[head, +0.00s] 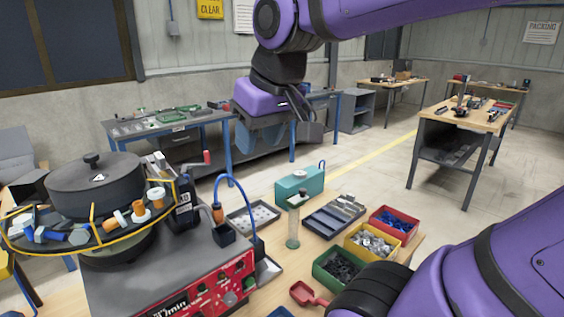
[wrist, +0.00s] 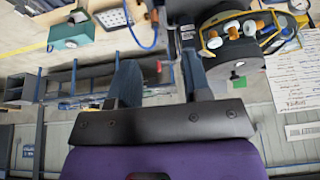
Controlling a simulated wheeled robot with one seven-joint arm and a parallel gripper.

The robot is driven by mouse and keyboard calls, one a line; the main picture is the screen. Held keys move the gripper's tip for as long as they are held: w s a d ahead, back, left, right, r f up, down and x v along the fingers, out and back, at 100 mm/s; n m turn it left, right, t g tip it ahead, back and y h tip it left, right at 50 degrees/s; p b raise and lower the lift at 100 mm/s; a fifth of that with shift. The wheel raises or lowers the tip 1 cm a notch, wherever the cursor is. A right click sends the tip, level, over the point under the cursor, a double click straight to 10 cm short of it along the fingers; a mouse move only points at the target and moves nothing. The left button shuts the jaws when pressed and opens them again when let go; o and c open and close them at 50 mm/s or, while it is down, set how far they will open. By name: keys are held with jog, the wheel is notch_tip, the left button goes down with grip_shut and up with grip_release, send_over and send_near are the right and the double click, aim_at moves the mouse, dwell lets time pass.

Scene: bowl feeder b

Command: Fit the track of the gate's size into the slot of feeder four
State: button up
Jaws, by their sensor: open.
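The bowl feeder (head: 95,185) stands at the left, with a dark lidded bowl, large bolts on its curved rim and a red control panel (head: 205,290). It also shows at the upper right of the wrist view (wrist: 232,60). I cannot read a feeder number, and its slot cannot be made out. A dark tray (head: 318,222) right of the feeder holds grey strips that may be tracks; their sizes are not readable. My gripper (head: 310,128) is raised above and behind the bench, away from the feeder and tray. In the wrist view its fingers (wrist: 162,82) are apart and empty.
On the bench, red (head: 403,226), yellow (head: 352,246) and green (head: 319,273) bins hold parts. A teal box (head: 299,186), a clear cylinder (head: 293,230), a holed plate (head: 253,216) and a blue arched cable (head: 243,188) stand nearby. Other workbenches (head: 455,118) stand beyond open floor.

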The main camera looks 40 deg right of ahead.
jog(key=shift+t, duration=0.3)
jog(key=s+f, duration=0.2)
jog(key=s, duration=0.1)
jog(key=s+f, duration=0.1)
jog(key=s, duration=0.1)
jog(key=shift+d+f, duration=0.15)
jog(key=shift+d, duration=0.05)
jog(key=o, duration=0.5)
jog(key=shift+w, duration=0.25)
jog(key=shift+o, duration=0.2)
jog(key=w+a+m+g+y, duration=0.3)
jog(key=w+m+g+y, duration=0.45)
jog(key=w, duration=1.25)
jog(key=m+t+y, duration=0.3)
jog(key=m+y, duration=0.3)
jog(key=m, duration=0.3)
send_near(155, 169)
jog(key=shift+w+a+f, duration=0.1)
jog(key=shift+a+f, duration=0.1)
jog(key=shift+a, duration=1.35)
jog(key=shift+w+a+f, duration=0.15)
jog(key=shift+a+f, duration=0.05)
jog(key=shift+a, duration=1.3)
jog(key=shift+w+a+f, duration=0.1)
jog(key=shift+a+f, duration=0.1)
jog(key=shift+a, duration=1.35)
